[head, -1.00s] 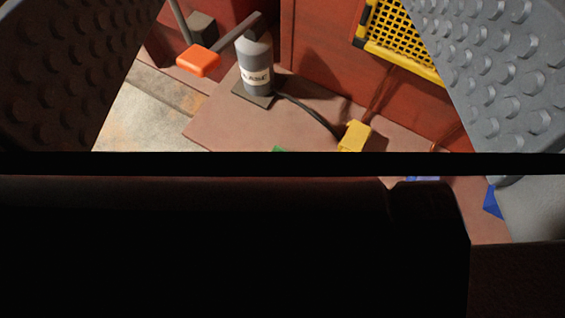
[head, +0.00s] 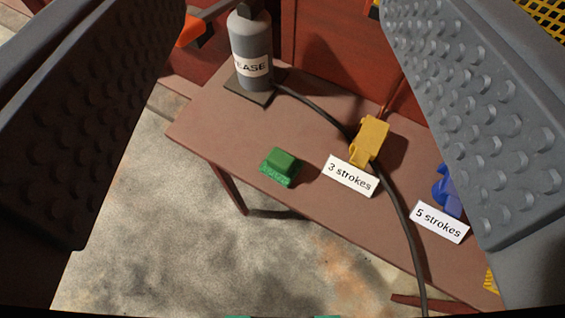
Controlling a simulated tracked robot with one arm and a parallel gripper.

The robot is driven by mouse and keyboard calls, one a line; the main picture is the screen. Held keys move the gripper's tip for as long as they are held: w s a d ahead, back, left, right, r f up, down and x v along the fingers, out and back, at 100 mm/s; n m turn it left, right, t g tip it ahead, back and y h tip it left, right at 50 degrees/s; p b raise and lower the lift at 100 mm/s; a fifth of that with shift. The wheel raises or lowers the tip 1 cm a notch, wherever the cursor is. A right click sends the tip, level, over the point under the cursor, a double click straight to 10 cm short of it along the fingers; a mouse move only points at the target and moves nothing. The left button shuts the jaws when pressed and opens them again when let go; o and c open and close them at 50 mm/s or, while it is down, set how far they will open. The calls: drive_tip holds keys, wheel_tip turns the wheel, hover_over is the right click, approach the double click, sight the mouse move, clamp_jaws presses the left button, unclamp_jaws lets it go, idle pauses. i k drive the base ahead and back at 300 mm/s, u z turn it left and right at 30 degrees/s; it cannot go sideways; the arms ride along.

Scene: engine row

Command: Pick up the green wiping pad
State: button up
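The green wiping pad (head: 281,165) lies on the reddish-brown bench top (head: 225,133), near its front edge. It is a small green block with a raised upper part. My gripper (head: 275,165) shows as two large grey studded fingers, one at each side of the picture. The fingers are wide apart with nothing between them up close. The pad appears in the gap between them, farther off on the bench, and nothing hides it.
A grey grease bottle (head: 251,50) stands at the back left. A dark hose (head: 400,215) runs from it across the bench. A yellow part (head: 370,139) with a "3 strokes" card (head: 349,176) and a blue part (head: 448,190) with a "5 strokes" card (head: 440,222) sit right of the pad.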

sight(280, 166)
drive_tip(key=k, duration=1.25)
drive_tip(key=u, duration=0.65)
drive_tip(key=i, duration=1.4)
drive_tip(key=z, duration=0.5)
